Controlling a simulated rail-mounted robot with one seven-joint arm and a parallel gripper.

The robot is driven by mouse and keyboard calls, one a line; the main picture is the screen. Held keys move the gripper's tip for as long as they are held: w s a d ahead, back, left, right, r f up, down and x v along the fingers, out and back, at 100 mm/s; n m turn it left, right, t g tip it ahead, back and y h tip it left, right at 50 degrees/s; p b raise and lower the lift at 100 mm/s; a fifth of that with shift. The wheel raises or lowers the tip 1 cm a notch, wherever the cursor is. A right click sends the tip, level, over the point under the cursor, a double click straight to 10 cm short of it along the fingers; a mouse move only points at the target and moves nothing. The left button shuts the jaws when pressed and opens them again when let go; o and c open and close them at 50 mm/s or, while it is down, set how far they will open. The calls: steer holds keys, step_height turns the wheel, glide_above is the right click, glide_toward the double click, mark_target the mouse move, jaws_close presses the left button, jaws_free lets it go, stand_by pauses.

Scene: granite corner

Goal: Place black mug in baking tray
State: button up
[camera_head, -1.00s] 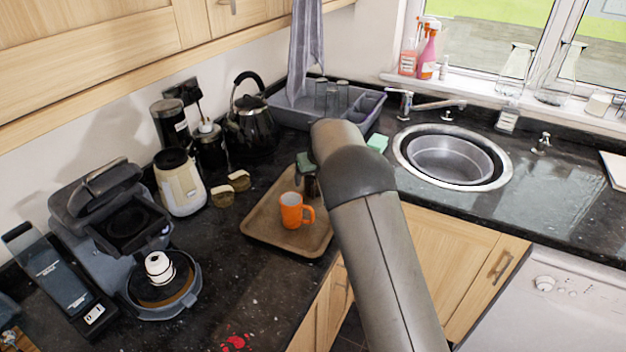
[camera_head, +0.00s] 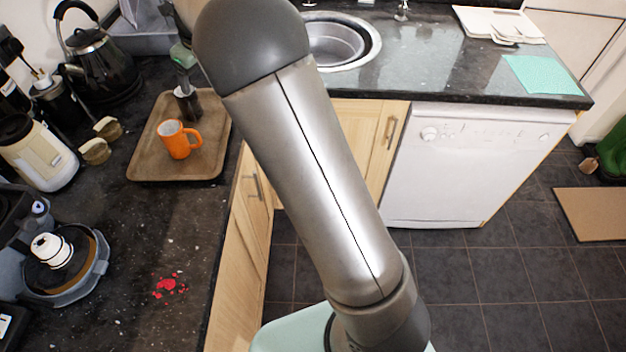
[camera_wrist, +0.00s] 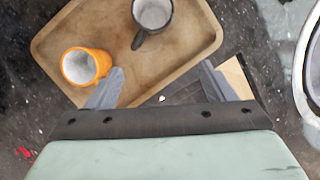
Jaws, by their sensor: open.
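The black mug (camera_wrist: 152,14) stands upright on the brown baking tray (camera_wrist: 195,48), near its far edge in the wrist view. An orange mug (camera_wrist: 84,66) stands on the same tray to its left. In the head view the tray (camera_head: 150,165) lies on the dark worktop, with the orange mug (camera_head: 178,140) on it and the black mug (camera_head: 188,106) behind. My gripper (camera_wrist: 162,72) is open and empty above the tray's edge, its fingers apart from the black mug. My arm hides part of the head view around the gripper.
The sink (camera_head: 335,45) lies to the right, beyond my arm.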

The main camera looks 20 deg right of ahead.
steer(key=s+d+r+n, duration=0.2)
steer(key=s+d+n, duration=0.45)
steer(key=s, duration=0.25)
steer(key=s+d+f+n+g, duration=0.1)
steer(key=s+d+f+n, duration=0.1)
steer(key=s+n, duration=0.5)
steer(key=s+d+f+n+g+h, duration=0.1)
steer(key=s+d+n, duration=0.3)
steer(key=s, duration=1)
steer(key=s+d+f+n+g, duration=0.1)
steer(key=s+d+f+n, duration=0.2)
steer(key=s+n, duration=0.7)
steer(key=shift+s+h, duration=0.4)
